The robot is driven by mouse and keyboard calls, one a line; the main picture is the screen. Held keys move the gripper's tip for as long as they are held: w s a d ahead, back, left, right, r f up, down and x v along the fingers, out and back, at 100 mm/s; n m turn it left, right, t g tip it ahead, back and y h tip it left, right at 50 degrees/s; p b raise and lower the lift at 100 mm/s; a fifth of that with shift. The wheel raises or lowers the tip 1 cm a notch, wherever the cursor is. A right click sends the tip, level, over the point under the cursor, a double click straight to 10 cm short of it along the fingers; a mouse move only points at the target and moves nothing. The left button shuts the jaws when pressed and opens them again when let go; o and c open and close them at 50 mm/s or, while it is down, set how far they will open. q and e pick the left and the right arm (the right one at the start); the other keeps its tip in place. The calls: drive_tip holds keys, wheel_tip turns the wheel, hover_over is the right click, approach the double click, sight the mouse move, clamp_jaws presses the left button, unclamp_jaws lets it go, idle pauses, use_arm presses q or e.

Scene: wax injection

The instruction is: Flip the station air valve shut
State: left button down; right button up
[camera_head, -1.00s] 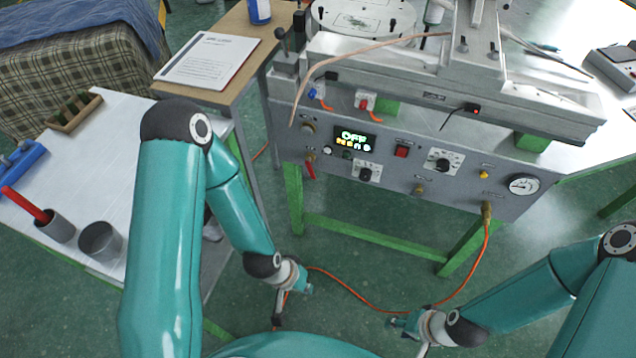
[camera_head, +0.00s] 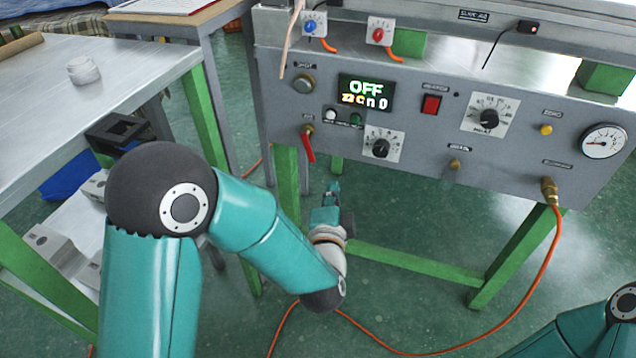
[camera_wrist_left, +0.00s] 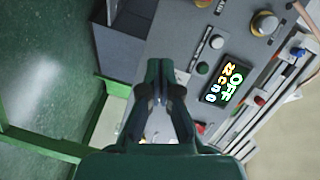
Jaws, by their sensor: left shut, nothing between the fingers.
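The station air valve (camera_head: 308,145) is a red lever on a brass fitting at the lower left of the grey control panel (camera_head: 440,150). Its lever hangs down, tilted slightly right. My left gripper (camera_head: 333,188) is shut and empty, below the panel's lower edge and a little right of and below the lever, apart from it in the head view. My right gripper is out of view.
The panel carries a lit display reading OFF (camera_head: 366,92), a red switch (camera_head: 431,104), dials and a gauge (camera_head: 603,141). An orange hose (camera_head: 548,250) hangs from its right fitting. Green table legs (camera_head: 288,190) stand close to my left gripper. A side table (camera_head: 130,60) is at left.

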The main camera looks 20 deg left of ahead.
sight(309, 146)
use_arm(q)
drive_tip(key=w+a+b, duration=0.1)
drive_tip(key=w, duration=0.2)
drive_tip(key=w+a+b, duration=0.1)
drive_tip(key=w+a, duration=0.1)
drive_tip(key=w, duration=0.1)
drive_tip(key=w+a+f+b, duration=0.1)
drive_tip(key=w+a+b, duration=0.1)
drive_tip(key=w, duration=0.1)
drive_tip(key=shift+w+a+f, duration=0.1)
drive_tip(key=shift+w, duration=0.2)
drive_tip(key=shift+a, duration=0.45)
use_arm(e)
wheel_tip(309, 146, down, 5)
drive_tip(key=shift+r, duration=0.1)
use_arm(q)
drive_tip(key=shift+d, duration=0.2)
